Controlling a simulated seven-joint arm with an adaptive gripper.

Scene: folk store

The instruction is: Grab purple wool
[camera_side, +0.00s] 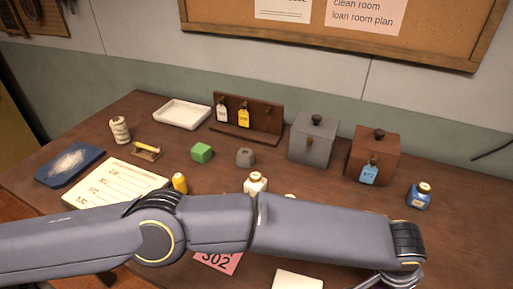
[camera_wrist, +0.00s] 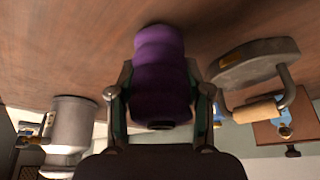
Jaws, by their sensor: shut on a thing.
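The purple wool (camera_wrist: 161,75) is a dark purple spool-like roll, seen in the wrist view at the top centre. My gripper (camera_wrist: 160,92) is shut on it, with one finger against each side. Whether the wool touches the table or hangs just above it I cannot tell. In the side view the wool is hidden, and only part of my gripper (camera_side: 392,279) shows at the bottom right edge, below my arm.
In the wrist view, a metal canister (camera_wrist: 75,122) is left and a wooden-handled grey object (camera_wrist: 252,65) right.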

